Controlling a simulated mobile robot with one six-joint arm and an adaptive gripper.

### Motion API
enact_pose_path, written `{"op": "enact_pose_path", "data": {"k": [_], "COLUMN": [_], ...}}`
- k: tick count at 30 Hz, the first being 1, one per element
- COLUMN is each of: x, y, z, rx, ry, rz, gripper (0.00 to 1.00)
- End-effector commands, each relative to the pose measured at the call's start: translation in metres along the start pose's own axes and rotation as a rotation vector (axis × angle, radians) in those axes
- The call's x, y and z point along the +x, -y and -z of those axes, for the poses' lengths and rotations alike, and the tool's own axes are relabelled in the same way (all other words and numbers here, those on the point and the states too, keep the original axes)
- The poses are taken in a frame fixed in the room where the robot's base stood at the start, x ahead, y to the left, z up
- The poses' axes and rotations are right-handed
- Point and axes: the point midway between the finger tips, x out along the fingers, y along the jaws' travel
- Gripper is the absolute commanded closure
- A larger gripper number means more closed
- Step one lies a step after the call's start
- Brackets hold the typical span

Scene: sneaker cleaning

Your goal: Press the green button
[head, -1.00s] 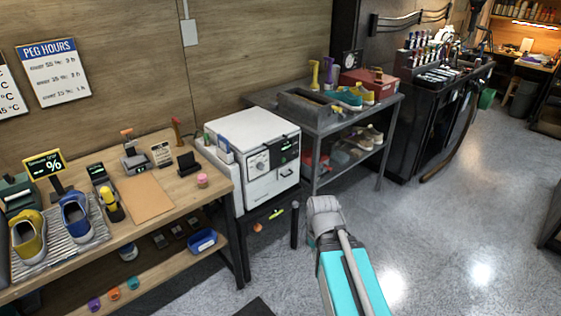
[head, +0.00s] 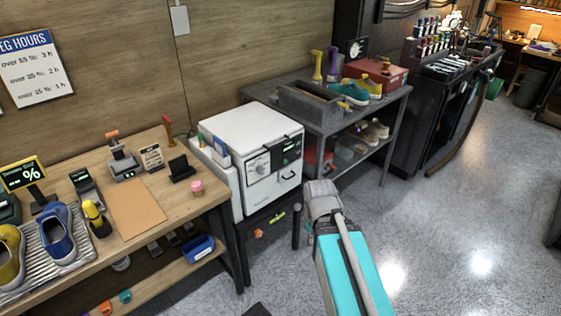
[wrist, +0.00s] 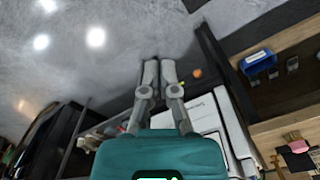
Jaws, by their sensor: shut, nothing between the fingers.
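A white box-shaped machine (head: 250,150) stands between the wooden bench and the grey metal table in the head view.
The wooden bench (head: 160,202) at left holds shoes, a brown mat and small tools. A blue bin (head: 198,248) sits on its lower shelf. The grey metal table (head: 318,124) stands right of the machine. Floor (head: 440,215) at right is clear.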

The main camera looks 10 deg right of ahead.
Motion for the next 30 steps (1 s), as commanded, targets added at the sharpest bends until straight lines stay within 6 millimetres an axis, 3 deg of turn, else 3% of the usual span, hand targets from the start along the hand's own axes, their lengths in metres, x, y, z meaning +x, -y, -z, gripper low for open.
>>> {"op": "enact_pose_path", "data": {"k": [11, 17, 23, 30], "x": [0.001, 0.012, 0.036, 0.068], "y": [0.0, 0.004, 0.013, 0.031], "z": [0.001, 0.015, 0.058, 0.134], "rx": [0.0, -0.005, -0.005, 0.001], "ry": [-0.002, -0.046, -0.175, -0.426], "rz": [0.001, 0.022, 0.079, 0.182], "gripper": [1.0, 1.0, 1.0, 1.0]}}
